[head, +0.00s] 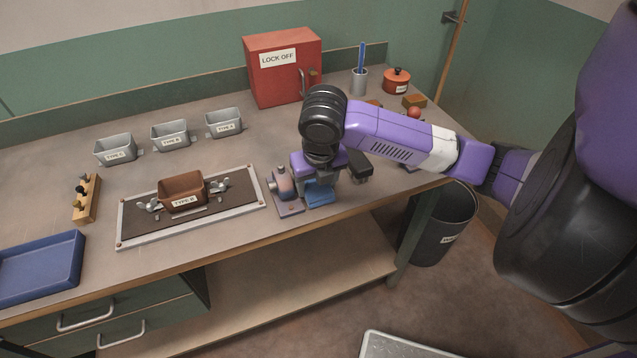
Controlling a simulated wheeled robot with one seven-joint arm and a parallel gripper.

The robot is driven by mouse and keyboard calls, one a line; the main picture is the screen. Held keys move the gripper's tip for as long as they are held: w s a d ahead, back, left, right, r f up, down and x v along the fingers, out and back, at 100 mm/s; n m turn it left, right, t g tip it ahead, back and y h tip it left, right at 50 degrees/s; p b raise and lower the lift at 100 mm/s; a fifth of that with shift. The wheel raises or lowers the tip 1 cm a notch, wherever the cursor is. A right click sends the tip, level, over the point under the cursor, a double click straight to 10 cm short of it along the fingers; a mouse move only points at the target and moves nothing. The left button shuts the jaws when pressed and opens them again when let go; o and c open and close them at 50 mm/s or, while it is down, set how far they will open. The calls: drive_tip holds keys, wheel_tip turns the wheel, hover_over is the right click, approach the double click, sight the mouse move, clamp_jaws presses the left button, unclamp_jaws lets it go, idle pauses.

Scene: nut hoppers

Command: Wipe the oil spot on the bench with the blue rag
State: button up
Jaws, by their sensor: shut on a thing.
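My gripper (318,181) is low over the front of the bench (240,150), right of the framed tray. It is shut on the blue rag (320,195), which shows just below it near the bench top. I cannot tell whether the rag touches the bench. The oil spot does not show; it may be hidden under the rag, gripper or arm.
A small bottle-like thing (284,182) stands on a plate close left of my gripper. The framed tray (262,187) holds a brown TYPE bin (181,190). A red LOCK OFF box (283,80) stands behind. A dark waste bin (440,228) stands below the right edge.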

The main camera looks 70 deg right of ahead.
drive_tip(key=shift+s+d+f+b, duration=0.1)
drive_tip(key=shift+s+d+b, duration=1.45)
drive_tip(key=shift+s, duration=0.2)
drive_tip(key=shift+r+p, duration=1.95)
drive_tip(key=shift+r, duration=1.1)
wheel_tip(320, 180, up, 3)
drive_tip(key=shift+p, duration=0.85)
drive_tip(key=shift+f, duration=0.15)
drive_tip(key=b+x, duration=0.6)
drive_tip(key=x, duration=0.1)
drive_tip(key=shift+w, duration=0.1)
